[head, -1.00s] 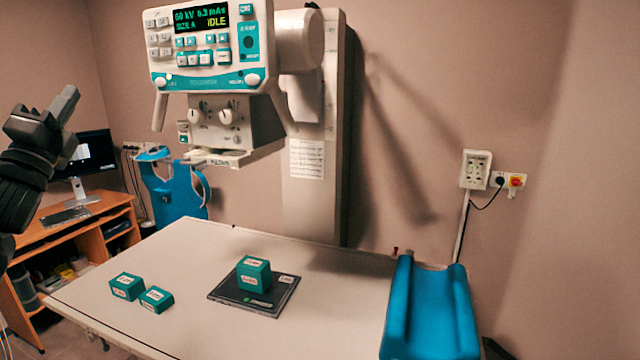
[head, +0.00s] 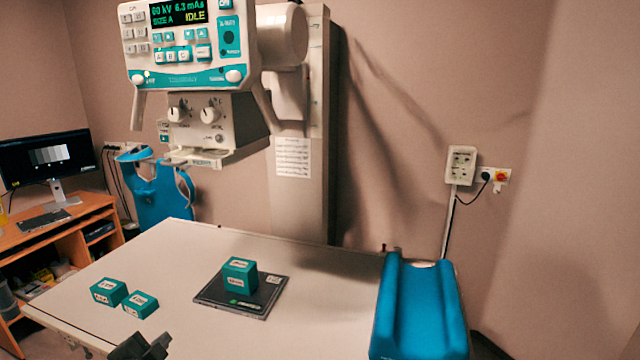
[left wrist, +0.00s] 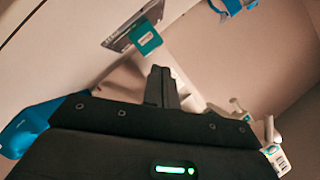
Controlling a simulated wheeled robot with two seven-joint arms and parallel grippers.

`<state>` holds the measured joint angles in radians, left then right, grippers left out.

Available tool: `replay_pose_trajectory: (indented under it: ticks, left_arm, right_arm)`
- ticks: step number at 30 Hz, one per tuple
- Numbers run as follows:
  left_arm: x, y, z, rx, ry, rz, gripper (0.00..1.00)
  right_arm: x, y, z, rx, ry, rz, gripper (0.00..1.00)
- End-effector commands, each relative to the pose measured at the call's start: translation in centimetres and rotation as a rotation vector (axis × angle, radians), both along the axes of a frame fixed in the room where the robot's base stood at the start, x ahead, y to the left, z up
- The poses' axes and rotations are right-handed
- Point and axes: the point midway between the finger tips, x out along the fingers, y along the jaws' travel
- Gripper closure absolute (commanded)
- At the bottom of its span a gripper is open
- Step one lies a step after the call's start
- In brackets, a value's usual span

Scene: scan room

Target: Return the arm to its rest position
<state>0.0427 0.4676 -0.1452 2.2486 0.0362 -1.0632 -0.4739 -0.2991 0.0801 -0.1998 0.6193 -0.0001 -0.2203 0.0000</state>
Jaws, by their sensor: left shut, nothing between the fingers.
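My left gripper (head: 142,346) shows at the bottom edge of the head view, in front of the near side of the table (head: 190,325). It is shut and empty, and most of my left arm is out of the picture. In the left wrist view its closed fingers (left wrist: 161,88) point toward the table side, with nothing between them. My right gripper is in neither view.
A teal block (head: 240,273) stands on a dark flat plate (head: 212,292). Two teal blocks (head: 108,292) (head: 140,304) lie left of it. A blue trough-shaped cushion (head: 420,310) is at the right. The X-ray head (head: 185,50) hangs above the table. A desk (head: 70,228) with a monitor (head: 45,158) stands left.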

Motion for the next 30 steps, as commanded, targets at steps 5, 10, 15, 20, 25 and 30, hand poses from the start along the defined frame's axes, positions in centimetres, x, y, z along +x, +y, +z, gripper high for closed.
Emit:
replay_pose_trajectory:
  ticks: [5,10,15,20,25,30]
  left_arm:
    - [-9.8,-3.5,-10.1,-0.263,0.319,0.132,1.0]
    - [-17.4,-5.5,-14.8,-0.41,0.529,0.261,1.0]
    - [-23.5,-7.1,-17.2,-0.509,0.685,0.376,1.0]
    - [-28.6,-8.4,-18.5,-0.582,0.809,0.479,1.0]
    - [-29.2,-8.8,-22.4,-0.596,0.86,0.518,1.0]
    - [-28.4,-8.9,-27.9,-0.586,0.879,0.521,1.0]
  right_arm:
    - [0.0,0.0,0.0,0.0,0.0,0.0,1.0]
    - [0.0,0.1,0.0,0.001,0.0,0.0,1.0]
    - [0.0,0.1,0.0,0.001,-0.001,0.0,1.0]
    - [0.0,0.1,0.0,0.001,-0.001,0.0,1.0]
    - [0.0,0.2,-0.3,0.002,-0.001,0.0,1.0]
    - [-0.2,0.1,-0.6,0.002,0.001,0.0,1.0]
